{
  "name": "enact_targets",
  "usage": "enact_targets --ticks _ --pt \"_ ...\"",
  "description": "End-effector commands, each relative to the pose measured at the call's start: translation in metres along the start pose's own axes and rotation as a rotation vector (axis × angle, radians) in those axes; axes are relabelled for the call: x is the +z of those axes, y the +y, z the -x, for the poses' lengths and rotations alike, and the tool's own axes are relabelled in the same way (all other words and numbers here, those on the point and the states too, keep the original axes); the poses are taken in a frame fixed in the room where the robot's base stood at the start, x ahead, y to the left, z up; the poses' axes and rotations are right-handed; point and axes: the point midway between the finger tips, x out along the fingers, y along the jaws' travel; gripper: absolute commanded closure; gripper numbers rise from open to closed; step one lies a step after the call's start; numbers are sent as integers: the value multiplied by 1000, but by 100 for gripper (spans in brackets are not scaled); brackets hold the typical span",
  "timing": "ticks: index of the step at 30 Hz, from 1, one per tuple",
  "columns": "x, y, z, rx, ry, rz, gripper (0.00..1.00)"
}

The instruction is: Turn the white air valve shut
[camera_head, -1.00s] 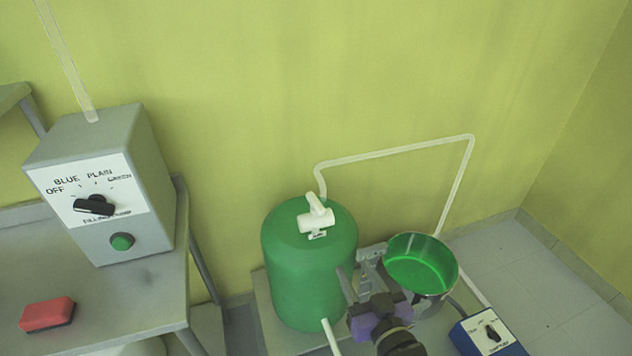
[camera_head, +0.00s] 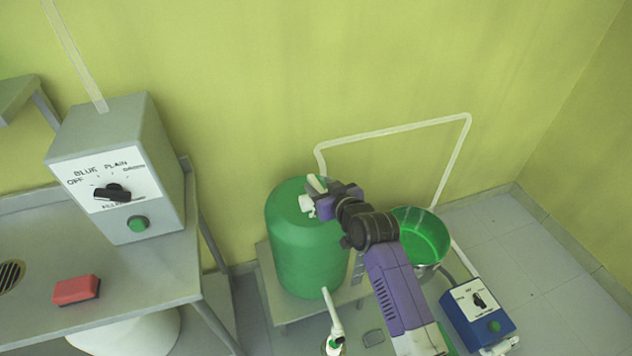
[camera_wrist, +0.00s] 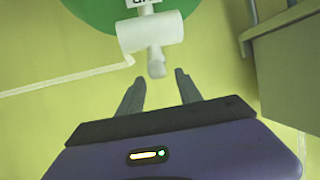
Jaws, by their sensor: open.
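The white air valve (camera_head: 307,203) sits on top of the green tank (camera_head: 298,252). In the wrist view the valve's white cylindrical body (camera_wrist: 150,32) shows near the top, with its handle (camera_wrist: 156,62) pointing down towards my fingers. My gripper (camera_wrist: 160,88) is open, and the handle's end lies just ahead of the gap between the fingertips, with no visible contact. In the head view my gripper (camera_head: 322,200) is at the valve's right side and hides part of it. A label beside the valve is partly cut off in the wrist view.
A white pipe (camera_head: 395,130) runs along the wall behind the tank. A metal pot with green contents (camera_head: 420,236) stands to the right, near my arm. A blue control box (camera_head: 478,308) is on the right. A table with a grey control box (camera_head: 118,170) and a red block (camera_head: 76,290) stands left.

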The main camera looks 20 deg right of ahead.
Motion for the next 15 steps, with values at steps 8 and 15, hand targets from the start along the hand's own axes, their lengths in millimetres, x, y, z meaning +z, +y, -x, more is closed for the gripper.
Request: enact_targets --ticks 8,15 --pt "0 0 -26 0 0 0 58" --pt "-1 0 -30 0 2 0 58"
